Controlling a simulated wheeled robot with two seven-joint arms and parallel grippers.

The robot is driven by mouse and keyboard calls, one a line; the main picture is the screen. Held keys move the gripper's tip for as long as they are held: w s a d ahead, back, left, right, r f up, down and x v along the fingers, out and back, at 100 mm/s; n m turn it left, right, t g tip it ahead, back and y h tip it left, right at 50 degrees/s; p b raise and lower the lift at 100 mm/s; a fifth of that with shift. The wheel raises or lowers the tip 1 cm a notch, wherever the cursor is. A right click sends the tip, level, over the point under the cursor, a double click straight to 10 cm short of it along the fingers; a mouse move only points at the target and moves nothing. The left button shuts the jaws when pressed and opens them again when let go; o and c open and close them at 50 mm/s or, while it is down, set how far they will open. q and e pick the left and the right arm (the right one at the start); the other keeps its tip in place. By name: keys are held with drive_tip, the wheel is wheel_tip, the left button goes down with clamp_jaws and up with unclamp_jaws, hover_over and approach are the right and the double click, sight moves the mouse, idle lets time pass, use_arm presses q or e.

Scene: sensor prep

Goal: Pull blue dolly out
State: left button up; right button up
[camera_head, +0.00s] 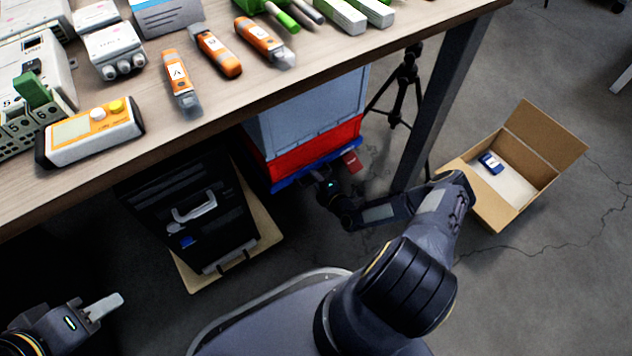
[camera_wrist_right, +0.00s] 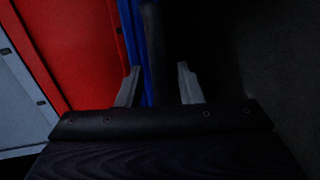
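The blue dolly (camera_head: 290,181) shows as a narrow blue edge under a red crate (camera_head: 315,147) below the table; most of it is hidden. My right gripper (camera_head: 323,182) is at the dolly's near edge. In the right wrist view its two fingers (camera_wrist_right: 158,87) are apart, with the dolly's blue edge (camera_wrist_right: 135,40) and a dark upright bar (camera_wrist_right: 154,45) between or just beyond them. A gap shows between the bar and the right-hand finger; contact is unclear. My left gripper (camera_head: 104,306) is at the lower left, away from the dolly; its finger gap is not clear.
A grey-blue crate (camera_head: 310,110) stands on the red one. A black case (camera_head: 190,220) on a wooden board (camera_head: 262,228) stands left of the dolly. The table leg (camera_head: 440,100) and a tripod (camera_head: 402,85) are to the right. An open cardboard box (camera_head: 500,215) lies beyond my right arm.

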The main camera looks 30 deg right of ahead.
drive_tip(key=shift+w, duration=0.2)
drive_tip(key=shift+c, duration=0.4)
clamp_jaws()
drive_tip(key=shift+s, duration=0.1)
